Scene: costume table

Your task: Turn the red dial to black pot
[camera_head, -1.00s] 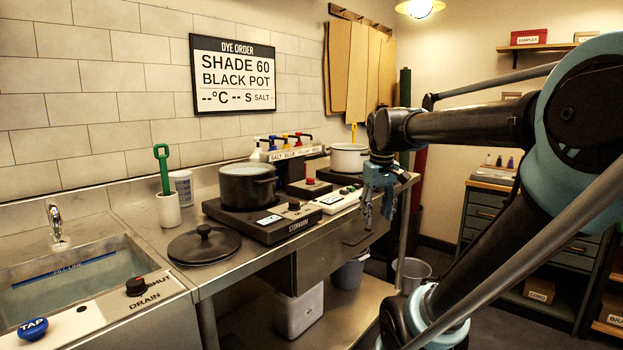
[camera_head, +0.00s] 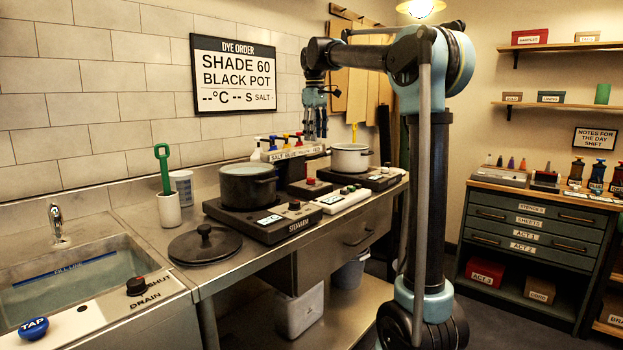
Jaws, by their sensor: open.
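The black pot (camera_head: 248,184) stands without its lid on the left black hotplate (camera_head: 236,221). A small red-topped dial (camera_head: 294,204) is on that hotplate's front panel, beside a small display. Another small red dial or knob (camera_head: 310,181) tops a dark box (camera_head: 301,189) between the two hotplates. Which way either one points is too small to tell. My gripper (camera_head: 314,128) hangs fingers down above the back of the counter, over the dispenser row, apart from both dials. It is open and empty.
The black lid (camera_head: 205,244) lies on the counter at the front left. A white pot (camera_head: 351,158) stands on the right hotplate. Pump bottles (camera_head: 284,142) line the wall. A white panel (camera_head: 341,200) lies between the hotplates. A sink (camera_head: 85,285) is at left.

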